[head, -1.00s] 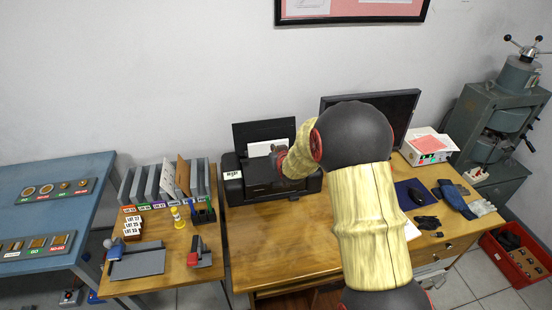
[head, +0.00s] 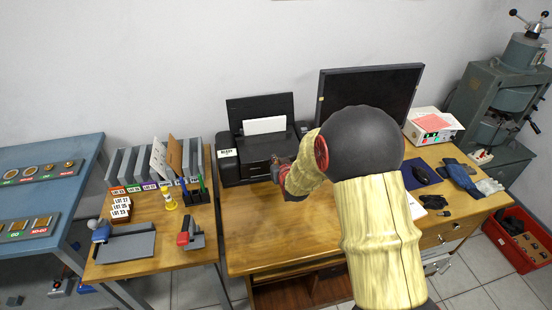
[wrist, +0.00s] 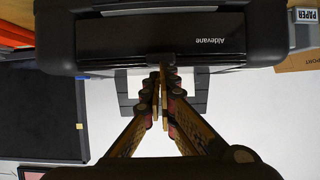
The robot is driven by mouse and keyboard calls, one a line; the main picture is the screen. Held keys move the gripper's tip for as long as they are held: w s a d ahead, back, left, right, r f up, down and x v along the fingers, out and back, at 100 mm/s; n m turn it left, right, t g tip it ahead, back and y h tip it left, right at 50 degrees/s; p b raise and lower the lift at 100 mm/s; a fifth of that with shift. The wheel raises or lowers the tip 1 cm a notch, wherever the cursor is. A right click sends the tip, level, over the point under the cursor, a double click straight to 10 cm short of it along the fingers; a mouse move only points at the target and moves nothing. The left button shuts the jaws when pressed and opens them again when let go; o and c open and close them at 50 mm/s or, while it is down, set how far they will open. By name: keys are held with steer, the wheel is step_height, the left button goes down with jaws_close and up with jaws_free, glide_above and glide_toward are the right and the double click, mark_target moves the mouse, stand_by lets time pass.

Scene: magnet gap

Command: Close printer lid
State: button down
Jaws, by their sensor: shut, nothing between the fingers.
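The black printer (head: 240,171) stands at the left back of the wooden desk. A dark panel (head: 246,107) rises at its back, with white paper (head: 264,125) in front of it. In the wrist view, the printer's dark top panel (wrist: 190,38) carries the word "Aldevane" and looks flat, lying down on the body. My gripper (head: 279,170) is at the printer's front right. In the wrist view the fingers (wrist: 162,72) are together and empty, overlapping the panel's edge; I cannot tell if they touch it.
A monitor (head: 365,100) stands right of the printer, behind my arm. A side table (head: 150,225) at left holds file holders (head: 120,165) and pens (head: 194,190). The desk front left (head: 250,235) is clear. A control box (head: 434,123) sits at the right.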

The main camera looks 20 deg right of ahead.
steer(key=shift+s+f+b, duration=0.2)
steer(key=shift+f+b, duration=0.15)
steer(key=shift+f, duration=0.45)
steer(key=shift+f, duration=0.1)
step_height(320, 180, up, 5)
steer(key=p, duration=0.2)
steer(key=s+a+f+p, duration=0.1)
steer(key=s+a+f, duration=0.1)
steer(key=s, duration=0.7)
steer(key=shift+f+p, duration=0.3)
steer(key=shift+f, duration=0.6)
